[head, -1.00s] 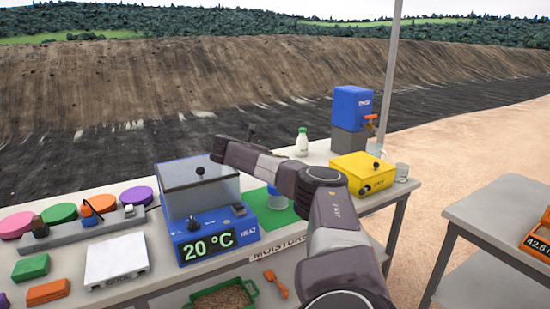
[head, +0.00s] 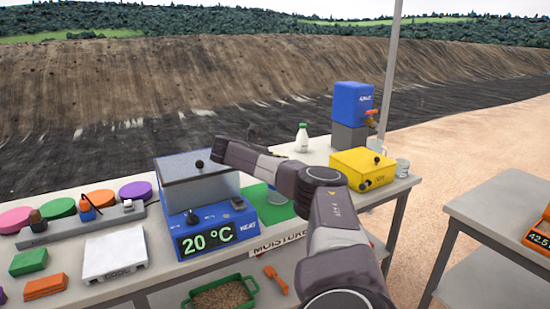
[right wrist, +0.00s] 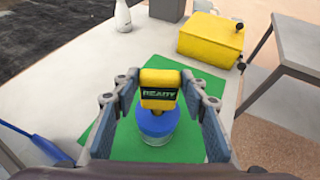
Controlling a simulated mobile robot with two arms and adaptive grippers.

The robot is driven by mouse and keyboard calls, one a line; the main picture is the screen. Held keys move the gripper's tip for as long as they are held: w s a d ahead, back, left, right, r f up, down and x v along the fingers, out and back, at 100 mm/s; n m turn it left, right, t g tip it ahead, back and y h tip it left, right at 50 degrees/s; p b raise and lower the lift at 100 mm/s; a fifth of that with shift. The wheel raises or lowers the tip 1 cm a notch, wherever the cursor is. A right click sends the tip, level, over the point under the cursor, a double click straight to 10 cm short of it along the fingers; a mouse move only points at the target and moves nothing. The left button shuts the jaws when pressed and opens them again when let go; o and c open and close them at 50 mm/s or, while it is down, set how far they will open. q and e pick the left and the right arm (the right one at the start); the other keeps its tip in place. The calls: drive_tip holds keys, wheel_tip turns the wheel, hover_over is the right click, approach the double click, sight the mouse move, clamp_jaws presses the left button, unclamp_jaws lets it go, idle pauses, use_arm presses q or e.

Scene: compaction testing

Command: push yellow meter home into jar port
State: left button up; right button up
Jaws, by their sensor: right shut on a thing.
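The yellow meter (right wrist: 160,80) shows a dark display reading "READY" in the right wrist view. My right gripper (right wrist: 162,100) is shut on it, with a finger on each side. The meter sits upright over the blue lid of the jar (right wrist: 157,122). How deep it sits in the port is hidden by the meter itself. The jar stands on a green mat (right wrist: 210,85). My left gripper is not in view.
A yellow box (head: 362,169) stands right of the mat, with a white bottle (head: 302,138) and a blue dispenser (head: 353,103) behind. A blue heater (head: 209,223) reading "20 °C" stands close on the left. A second table (head: 490,215) is at the right.

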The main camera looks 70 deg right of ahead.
drive_tip(key=shift+f+b, duration=0.55)
drive_tip(key=shift+f, duration=0.15)
drive_tip(key=o, duration=1.4)
drive_tip(key=shift+a, duration=0.1)
drive_tip(key=p+v, duration=0.1)
drive_tip(key=v, duration=0.3)
drive_tip(key=shift+w+a+r, duration=0.1)
drive_tip(key=shift+a+r, duration=0.1)
drive_tip(key=shift+a, duration=0.15)
drive_tip(key=shift+a, duration=0.1)
drive_tip(key=v, duration=1.2)
drive_tip(key=shift+f, duration=0.1)
